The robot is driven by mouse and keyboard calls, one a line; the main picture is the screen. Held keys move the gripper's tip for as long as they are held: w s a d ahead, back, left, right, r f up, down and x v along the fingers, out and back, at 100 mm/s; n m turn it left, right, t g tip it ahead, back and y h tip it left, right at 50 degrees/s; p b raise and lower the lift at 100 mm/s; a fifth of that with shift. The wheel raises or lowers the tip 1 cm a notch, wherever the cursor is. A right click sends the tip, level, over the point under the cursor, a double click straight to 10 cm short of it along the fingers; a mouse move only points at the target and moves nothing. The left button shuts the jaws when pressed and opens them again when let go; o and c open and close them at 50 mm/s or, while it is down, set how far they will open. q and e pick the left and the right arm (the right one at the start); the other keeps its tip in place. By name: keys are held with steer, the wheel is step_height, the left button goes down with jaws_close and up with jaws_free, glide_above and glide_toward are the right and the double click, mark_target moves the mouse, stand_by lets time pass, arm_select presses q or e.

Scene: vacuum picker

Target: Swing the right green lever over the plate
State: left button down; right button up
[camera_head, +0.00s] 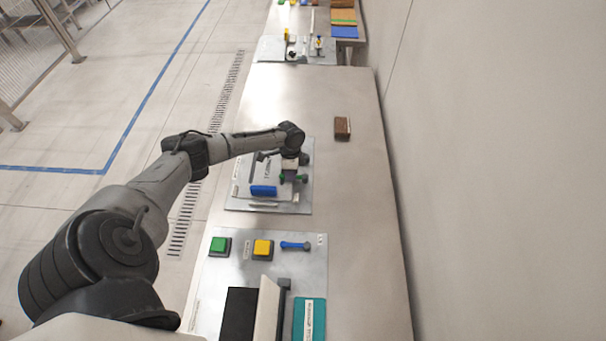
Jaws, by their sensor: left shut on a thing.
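My left arm comes in from the left and reaches over a grey panel (232,204) on the long table. Its gripper (289,178) points down at the panel's right side and is shut on a green lever (302,178). Only small green parts of this lever show at the fingers; the rest is hidden by the gripper. The lighter plate (246,181) lies on the panel to the left of the gripper. A blue block (263,191) is at the plate's near edge. My right gripper is not in view.
A nearer panel (225,275) carries a green button (220,245), a yellow button (263,248) and a blue lever (295,245). A brown block (342,128) lies at the far right. A wall runs along the right.

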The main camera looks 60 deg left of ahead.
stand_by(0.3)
arm_select(q)
steer(key=c, duration=1.1)
jaws_free()
step_height(320, 180, up, 14)
steer(key=w+a, duration=0.1)
steer(key=a, duration=0.1)
steer(key=shift+w+a+f+p, duration=0.15)
steer(key=shift+w+f+p, duration=0.05)
steer(key=shift+w+p, duration=0.15)
